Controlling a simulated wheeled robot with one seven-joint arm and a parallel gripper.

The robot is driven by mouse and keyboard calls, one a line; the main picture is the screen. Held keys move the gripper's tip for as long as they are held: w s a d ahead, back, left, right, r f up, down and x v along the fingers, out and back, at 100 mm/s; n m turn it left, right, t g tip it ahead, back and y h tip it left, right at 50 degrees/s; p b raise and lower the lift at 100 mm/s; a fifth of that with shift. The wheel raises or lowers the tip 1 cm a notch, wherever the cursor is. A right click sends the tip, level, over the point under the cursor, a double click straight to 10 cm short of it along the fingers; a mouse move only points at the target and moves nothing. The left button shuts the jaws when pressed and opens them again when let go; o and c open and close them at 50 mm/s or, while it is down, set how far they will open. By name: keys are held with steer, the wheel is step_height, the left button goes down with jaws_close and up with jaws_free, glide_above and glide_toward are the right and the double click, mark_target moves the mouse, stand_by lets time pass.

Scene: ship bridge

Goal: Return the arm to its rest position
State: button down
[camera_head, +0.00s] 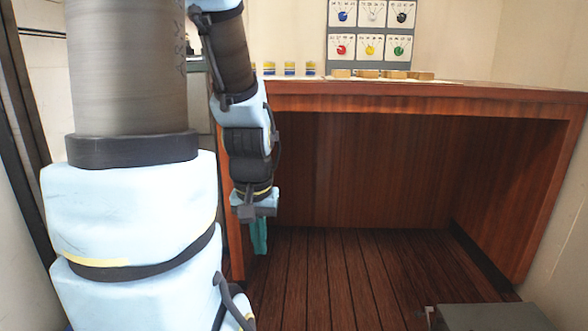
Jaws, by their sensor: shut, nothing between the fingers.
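My arm comes down from the top left of the head view and hangs with its end low, in front of the desk's left side. My gripper (259,236) points down at the end of the arm. Its teal fingers are together with nothing between them. It is below the level of the wooden desk's top (440,88) and in front of the desk's left leg. The arm's large near links hide much of the left of the view.
Several small blue and yellow cylinders (290,69) and several round wooden pieces (368,74) stand on the desk. A panel with coloured knobs (371,32) is on the wall behind. The plank floor (345,275) under the desk is clear. A grey box (490,317) is at bottom right.

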step_height(320, 180, up, 36)
steer(key=p, duration=3.5)
steer(key=shift+r, duration=0.2)
steer(key=shift+d, duration=0.1)
